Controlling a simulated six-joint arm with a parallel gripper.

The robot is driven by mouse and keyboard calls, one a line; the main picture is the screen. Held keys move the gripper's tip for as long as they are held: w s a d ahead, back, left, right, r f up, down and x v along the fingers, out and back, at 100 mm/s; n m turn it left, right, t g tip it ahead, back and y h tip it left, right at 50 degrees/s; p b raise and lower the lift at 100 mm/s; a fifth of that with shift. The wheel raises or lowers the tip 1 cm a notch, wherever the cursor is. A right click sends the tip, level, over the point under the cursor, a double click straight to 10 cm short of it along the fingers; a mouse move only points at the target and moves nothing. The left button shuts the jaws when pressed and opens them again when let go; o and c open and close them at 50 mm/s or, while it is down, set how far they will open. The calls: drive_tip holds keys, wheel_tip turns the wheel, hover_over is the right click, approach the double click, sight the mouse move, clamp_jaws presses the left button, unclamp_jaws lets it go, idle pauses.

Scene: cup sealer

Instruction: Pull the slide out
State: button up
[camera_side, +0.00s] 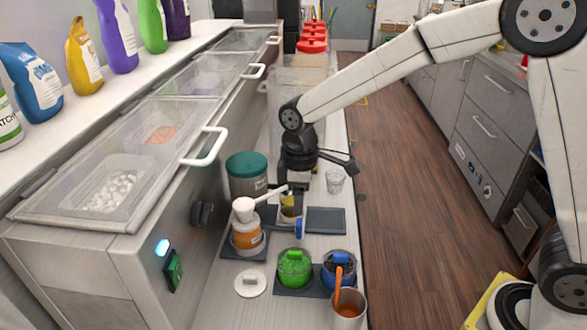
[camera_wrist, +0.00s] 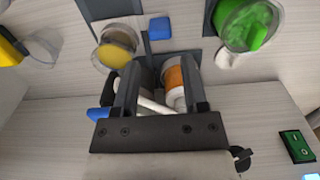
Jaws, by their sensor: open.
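My gripper (camera_side: 291,195) is open above the counter, pointing down. In the wrist view, my gripper (camera_wrist: 160,85) has its two fingers apart. A white pump spout shows between and below them; I cannot tell any contact. The white pump bottle with an orange band (camera_side: 247,238) stands just left of my gripper in the side view and also shows in the wrist view (camera_wrist: 175,77). A cup with yellow contents (camera_side: 290,211) is close below my gripper and partly hidden; it also shows in the wrist view (camera_wrist: 118,45). I cannot pick out the sealer's slide in either view.
A green-lidded canister (camera_side: 247,176) stands behind the bottle. A green container (camera_side: 294,267) and a blue one (camera_side: 339,268) sit in front, near a cup with an orange utensil (camera_side: 348,306). A clear cup (camera_side: 334,180) and an empty dark mat (camera_side: 326,220) are to the right.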

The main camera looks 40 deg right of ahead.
sight(299, 222)
drive_tip(key=shift+f, duration=3.9)
clamp_jaws()
